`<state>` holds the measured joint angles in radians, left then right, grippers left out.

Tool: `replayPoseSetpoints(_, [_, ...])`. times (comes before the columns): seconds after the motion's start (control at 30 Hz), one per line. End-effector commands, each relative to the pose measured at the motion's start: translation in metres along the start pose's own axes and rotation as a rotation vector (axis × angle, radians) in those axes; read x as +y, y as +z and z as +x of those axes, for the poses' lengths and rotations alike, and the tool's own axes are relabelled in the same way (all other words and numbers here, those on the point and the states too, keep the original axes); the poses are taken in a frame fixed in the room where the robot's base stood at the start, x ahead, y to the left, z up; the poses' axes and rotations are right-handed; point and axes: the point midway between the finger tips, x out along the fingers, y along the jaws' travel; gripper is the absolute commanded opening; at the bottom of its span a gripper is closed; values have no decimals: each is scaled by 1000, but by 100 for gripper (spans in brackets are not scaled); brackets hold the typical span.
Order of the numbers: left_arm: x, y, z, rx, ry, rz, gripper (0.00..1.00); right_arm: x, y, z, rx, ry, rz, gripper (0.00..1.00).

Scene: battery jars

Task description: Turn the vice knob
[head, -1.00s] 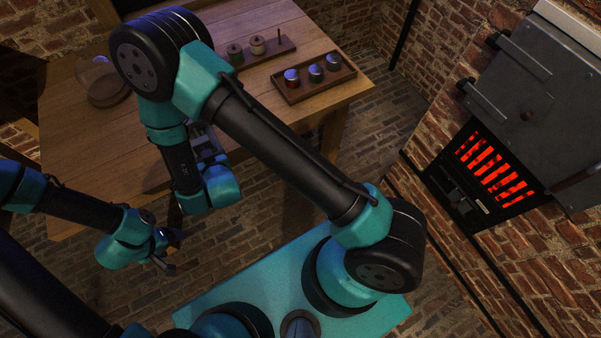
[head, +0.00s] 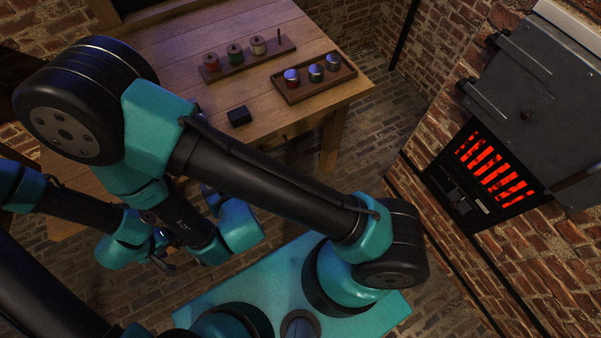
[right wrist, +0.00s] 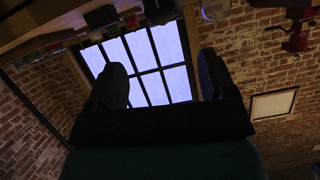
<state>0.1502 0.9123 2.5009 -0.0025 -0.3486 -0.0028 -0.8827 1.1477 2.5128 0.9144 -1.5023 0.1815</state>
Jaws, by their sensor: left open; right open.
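I cannot make out the vice or its knob for sure in the head view. A dark red thing (right wrist: 296,38) hangs at the top right of the right wrist view; I cannot tell whether it is part of the vice. My right gripper (right wrist: 163,80) is open and empty, its two dark fingers apart against the bright window. In the head view it is mostly hidden behind its own arm, off the table's front. My left gripper (head: 167,259) is open and empty at the lower left, in front of the table and away from everything on it.
The wooden table (head: 170,45) holds a rack of several spools (head: 235,53), a tray of jars (head: 315,75) and a small black block (head: 239,116). A furnace with a glowing grate (head: 490,170) stands at the right. A window (right wrist: 145,65) shows in the right wrist view.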

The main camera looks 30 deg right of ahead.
Motion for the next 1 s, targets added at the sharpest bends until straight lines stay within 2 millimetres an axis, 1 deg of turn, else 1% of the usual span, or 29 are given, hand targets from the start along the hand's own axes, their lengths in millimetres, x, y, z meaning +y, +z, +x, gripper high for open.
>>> replayPoseSetpoints(0.03, [0, 0, 0, 0, 0, 0, 77, -1, 0, -5, 0, -2, -2, 77])
replayPoseSetpoints(0.2, [0, 0, 0, 0, 0, 0, 77, 0, 0, -18, 0, -1, -2, 77])
replayPoseSetpoints(0.3, [0, 0, 0, 0, 0, 0, 77, 1, 0, -22, -4, 1, 1, 77])
replayPoseSetpoints(0.67, [0, 0, 0, 0, 0, 0, 77, 17, 13, -1, -115, 21, 28, 77])
replayPoseSetpoints(1.0, [0, 0, 0, 0, 0, 0, 77, 40, 31, 22, -273, 36, 68, 77])
